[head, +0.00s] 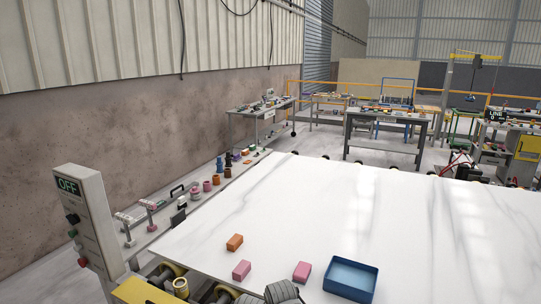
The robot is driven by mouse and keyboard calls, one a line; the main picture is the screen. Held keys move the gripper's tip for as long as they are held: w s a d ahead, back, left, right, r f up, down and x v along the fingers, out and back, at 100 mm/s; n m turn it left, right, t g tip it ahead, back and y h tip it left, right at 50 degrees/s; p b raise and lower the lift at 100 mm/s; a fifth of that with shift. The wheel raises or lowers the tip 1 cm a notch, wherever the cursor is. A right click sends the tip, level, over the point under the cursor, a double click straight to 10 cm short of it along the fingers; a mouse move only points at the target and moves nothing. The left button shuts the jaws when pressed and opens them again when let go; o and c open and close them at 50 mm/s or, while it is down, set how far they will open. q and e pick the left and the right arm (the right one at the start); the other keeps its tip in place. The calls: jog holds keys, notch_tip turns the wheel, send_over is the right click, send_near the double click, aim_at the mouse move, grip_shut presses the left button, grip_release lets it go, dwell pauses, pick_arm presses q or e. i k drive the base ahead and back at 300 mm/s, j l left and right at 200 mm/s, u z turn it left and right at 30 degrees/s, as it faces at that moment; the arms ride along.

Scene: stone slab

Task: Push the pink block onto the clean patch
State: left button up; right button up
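Two pink blocks lie on the white stone slab (330,205) near its front edge. One pink block (241,269) is at the left; the other pink block (302,271) is to its right, just left of the blue tray. I cannot tell which one the task means. No distinct clean patch stands out on the white, grey-veined surface. Neither gripper can be made out. Grey rounded parts at the bottom edge are probably mine.
An orange block (235,242) lies behind the left pink block. A blue open tray (350,291) stands at the slab's front, apparently empty. A control box (88,215) marked OFF stands at the left. Small items line the ledge left of the slab. The slab's middle and back are clear.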

aim_at(242, 269)
jog(key=i+j, duration=0.15)
jog(key=i, duration=0.35)
jog(key=i+j, duration=0.15)
jog(key=i, duration=0.4)
jog(key=z, duration=0.05)
